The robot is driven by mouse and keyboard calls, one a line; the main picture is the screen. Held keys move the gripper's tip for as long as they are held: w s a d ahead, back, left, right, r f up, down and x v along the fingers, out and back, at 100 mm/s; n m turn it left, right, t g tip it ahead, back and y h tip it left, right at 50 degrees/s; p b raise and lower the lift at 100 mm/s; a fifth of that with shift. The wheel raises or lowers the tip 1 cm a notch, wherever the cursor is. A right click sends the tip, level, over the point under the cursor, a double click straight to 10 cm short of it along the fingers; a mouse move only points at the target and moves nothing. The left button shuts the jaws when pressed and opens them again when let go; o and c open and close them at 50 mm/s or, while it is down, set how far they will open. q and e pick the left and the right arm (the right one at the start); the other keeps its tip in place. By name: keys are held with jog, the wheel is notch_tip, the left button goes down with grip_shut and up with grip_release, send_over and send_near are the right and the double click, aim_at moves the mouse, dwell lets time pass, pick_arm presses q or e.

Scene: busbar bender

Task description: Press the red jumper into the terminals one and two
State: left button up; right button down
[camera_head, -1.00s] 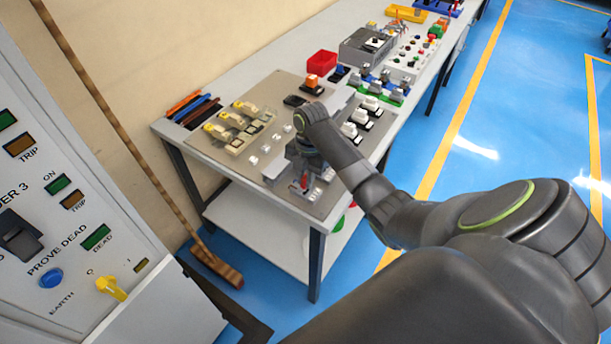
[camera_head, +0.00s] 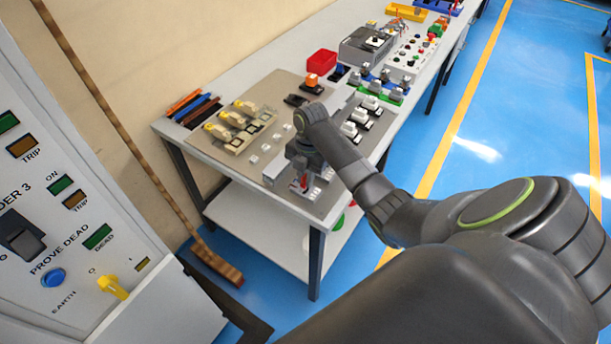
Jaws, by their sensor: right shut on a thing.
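My right arm reaches in from the right over the grey board (camera_head: 283,90) on the bench. My right gripper (camera_head: 303,182) points down at the board's near end. A small red piece, likely the red jumper (camera_head: 304,182), shows at its fingertips. The gripper is shut on it. Grey-white terminal blocks (camera_head: 275,171) lie right at the gripper. I cannot tell which terminals are one and two, or whether the jumper touches them. My wrist hides part of the board behind. My left gripper is out of view.
Yellow-topped switches (camera_head: 232,120) stand on the board's left, white ones (camera_head: 359,115) on its right. A red bin (camera_head: 321,62) stands at the back. A control cabinet (camera_head: 70,220) fills the left, with a broom (camera_head: 150,172) beside it.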

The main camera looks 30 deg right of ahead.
jog(key=shift+f+b, duration=0.8)
jog(key=shift+f, duration=0.5)
jog(key=c, duration=1.3)
grip_release()
jog(key=r, duration=0.5)
jog(key=d+r+b, duration=0.1)
jog(key=r, duration=0.2)
jog(key=shift+w, duration=0.3)
jog(key=r+p, duration=0.2)
jog(key=r, duration=0.1)
jog(key=r+p, duration=0.3)
jog(key=d+r+p, duration=0.1)
jog(key=r+p, duration=0.2)
jog(key=shift+w+r, duration=0.1)
jog(key=shift+r, duration=0.05)
